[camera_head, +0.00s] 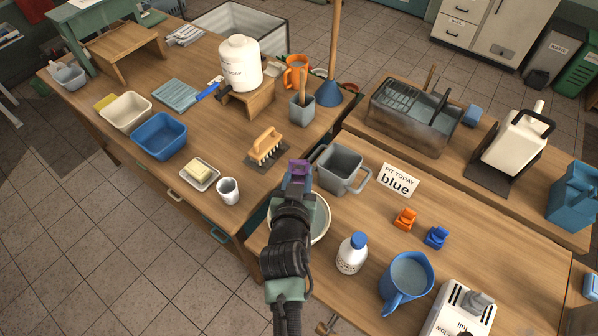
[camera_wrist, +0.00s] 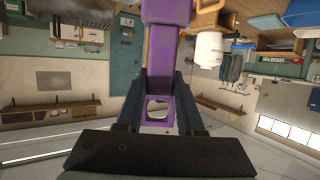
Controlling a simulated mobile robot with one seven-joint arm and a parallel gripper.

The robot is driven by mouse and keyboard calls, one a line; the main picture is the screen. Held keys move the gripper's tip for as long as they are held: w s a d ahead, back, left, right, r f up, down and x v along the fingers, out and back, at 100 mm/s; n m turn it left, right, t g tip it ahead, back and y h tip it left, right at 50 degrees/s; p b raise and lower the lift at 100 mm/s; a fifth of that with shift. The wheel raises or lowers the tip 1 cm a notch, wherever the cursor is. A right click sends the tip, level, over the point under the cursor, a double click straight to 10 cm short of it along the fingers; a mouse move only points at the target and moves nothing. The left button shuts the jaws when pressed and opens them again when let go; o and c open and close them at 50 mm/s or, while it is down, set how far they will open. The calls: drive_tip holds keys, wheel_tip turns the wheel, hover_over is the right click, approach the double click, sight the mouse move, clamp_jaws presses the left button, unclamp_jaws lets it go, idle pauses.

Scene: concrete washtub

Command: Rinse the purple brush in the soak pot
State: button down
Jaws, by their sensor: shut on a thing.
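The purple brush (camera_head: 299,167) is at the end of my gripper (camera_head: 296,184) in the head view, above the counter. In the wrist view its purple handle (camera_wrist: 163,48) runs between the two dark fingers of my gripper (camera_wrist: 164,80), which are shut on it. Its bristles cannot be made out. A round, pale-rimmed pot (camera_head: 324,228) with greyish contents lies beneath my arm, partly hidden by it. A grey square pot (camera_head: 342,163) with a handle stands just right of the brush. No label shows which is the soak pot.
A white bottle with a blue cap (camera_head: 351,254) and a blue jug (camera_head: 406,283) stand right of my arm. A wooden brush (camera_head: 265,146) and a small cup (camera_head: 228,190) are to the left. Orange and blue clips (camera_head: 405,219) lie near the "blue" sign (camera_head: 397,181).

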drive_tip(key=shift+f+b, duration=3.2)
drive_tip(key=shift+f, duration=0.5)
drive_tip(key=shift+w, duration=0.1)
drive_tip(key=shift+w+a+b, duration=0.5)
drive_tip(key=shift+a+b, duration=0.25)
drive_tip(key=shift+b, duration=0.2)
drive_tip(key=shift+s, duration=0.1)
drive_tip(key=shift+s+d+r+p, duration=0.15)
drive_tip(key=shift+s+p, duration=0.35)
drive_tip(key=shift+s, duration=0.7)
